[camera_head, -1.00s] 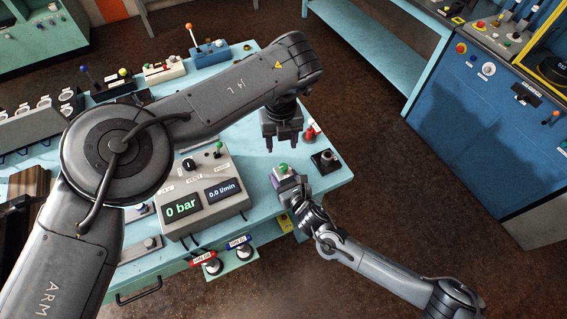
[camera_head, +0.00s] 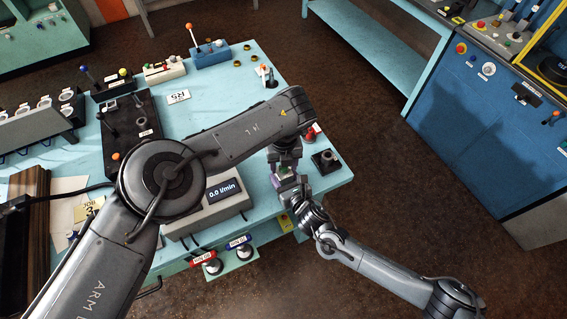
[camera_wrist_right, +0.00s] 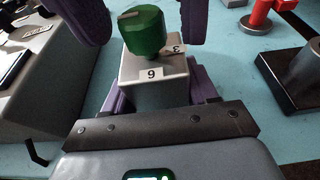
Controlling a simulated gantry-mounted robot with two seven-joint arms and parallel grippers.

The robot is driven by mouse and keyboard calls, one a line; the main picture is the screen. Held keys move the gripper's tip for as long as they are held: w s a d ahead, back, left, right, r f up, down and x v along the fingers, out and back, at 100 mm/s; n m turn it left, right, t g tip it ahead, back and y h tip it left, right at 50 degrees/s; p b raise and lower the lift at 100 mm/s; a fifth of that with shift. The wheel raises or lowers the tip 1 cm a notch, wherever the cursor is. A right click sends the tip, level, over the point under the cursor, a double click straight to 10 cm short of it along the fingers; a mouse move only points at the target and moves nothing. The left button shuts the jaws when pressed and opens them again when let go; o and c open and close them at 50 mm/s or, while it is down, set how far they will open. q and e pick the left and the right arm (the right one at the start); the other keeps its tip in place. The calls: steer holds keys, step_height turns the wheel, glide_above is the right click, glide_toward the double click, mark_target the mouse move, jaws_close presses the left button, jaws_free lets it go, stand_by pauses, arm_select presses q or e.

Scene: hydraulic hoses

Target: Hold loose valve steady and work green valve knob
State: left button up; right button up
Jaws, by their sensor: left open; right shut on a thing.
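The loose valve is a small grey block (camera_wrist_right: 155,85) with labels 3 and 6 and a green knob (camera_wrist_right: 143,30) on top. My right gripper (camera_head: 287,184) is shut on the block, its purple fingers on both sides in the right wrist view. My left gripper (camera_head: 283,170) is directly above the valve, pointing down and open. In the right wrist view its purple fingers stand on either side of the green knob, with gaps between. In the head view the two grippers mostly hide the valve.
A grey display box (camera_head: 207,210) reading 0.0 l/min stands left of the valve, partly behind my left arm. A black-based knob unit (camera_head: 326,161) and a red fitting (camera_head: 311,135) are close on the right. The table edge lies just in front.

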arm_select(q)
steer(key=shift+f, duration=0.1)
jaws_close()
stand_by(0.3)
steer(key=shift+n, duration=0.3)
steer(key=n, duration=0.9)
steer(key=shift+w+d, duration=0.1)
steer(key=n, duration=0.4)
steer(key=shift+w+n, duration=0.1)
steer(key=shift+n, duration=2)
